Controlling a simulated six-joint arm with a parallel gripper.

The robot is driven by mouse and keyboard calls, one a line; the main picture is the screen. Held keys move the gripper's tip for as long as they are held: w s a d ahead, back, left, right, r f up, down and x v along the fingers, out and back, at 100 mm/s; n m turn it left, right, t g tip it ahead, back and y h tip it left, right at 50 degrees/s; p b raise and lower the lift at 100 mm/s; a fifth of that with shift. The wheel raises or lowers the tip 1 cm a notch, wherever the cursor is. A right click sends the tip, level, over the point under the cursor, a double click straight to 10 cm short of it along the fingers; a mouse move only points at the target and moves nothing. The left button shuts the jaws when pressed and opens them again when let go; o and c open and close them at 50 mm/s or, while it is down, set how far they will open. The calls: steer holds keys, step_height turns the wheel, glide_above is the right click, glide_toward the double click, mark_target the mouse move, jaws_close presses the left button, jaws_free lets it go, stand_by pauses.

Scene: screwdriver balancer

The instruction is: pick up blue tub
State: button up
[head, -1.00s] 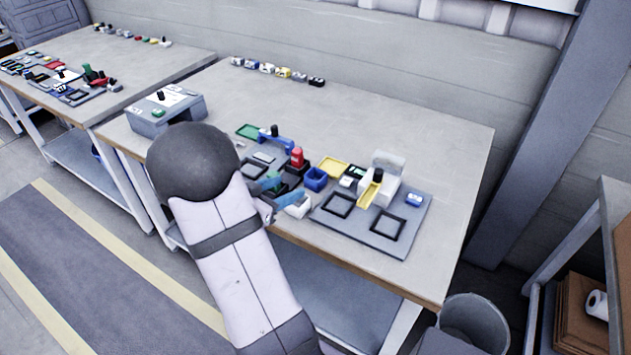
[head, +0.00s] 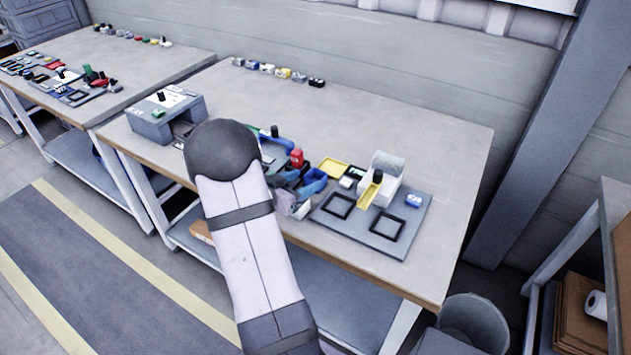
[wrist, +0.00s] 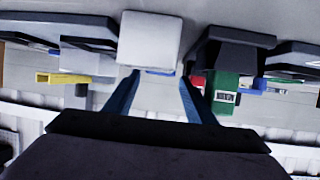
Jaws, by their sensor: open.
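The blue tub (head: 315,174) is on the table's front half, right of a red-topped item, and is partly hidden by my gripper's blue fingers in the head view. My gripper (head: 302,184) is open, low over the front of the table and close to the tub. In the wrist view my gripper's two blue fingers (wrist: 159,76) are spread with a gap between them. A strip of blue, likely the tub (wrist: 161,72), shows in that gap below a white block. I cannot tell whether the fingers touch the tub.
The white block (wrist: 150,38) is close in front in the wrist view. A red-topped item (head: 297,157) stands close on the left.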

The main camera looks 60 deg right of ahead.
mark_target(320, 174)
steer(key=shift+x, duration=1.85)
steer(key=shift+c, duration=0.3)
steer(key=c, duration=0.7)
steer(key=shift+c, duration=0.2)
steer(key=shift+w, duration=0.1)
